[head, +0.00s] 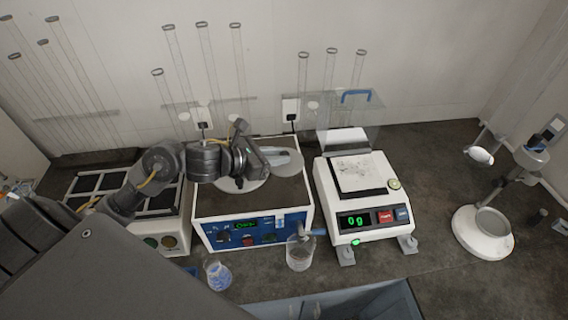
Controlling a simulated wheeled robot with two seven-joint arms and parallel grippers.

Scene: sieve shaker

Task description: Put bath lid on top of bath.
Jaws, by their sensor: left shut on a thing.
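The bath (208,208) is a box with a blue front panel, a green display and a dark top, standing at the centre of the bench. A pale round area (228,187) shows in its top, partly hidden by my arm. My left gripper (262,158) is over the back part of the bath. It is shut on a grey round disc, which looks like the bath lid (288,161), above the bath's top and right of the pale round area. The exact grip and the gap beneath the lid are hard to tell. My right gripper is not in view.
A balance (348,207) with a raised clear cover stands close right of the bath. Two beakers, one with blue liquid (218,275) and one clear (299,254), stand in front. A white stand (482,232) is far right; glass tubes line the wall.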

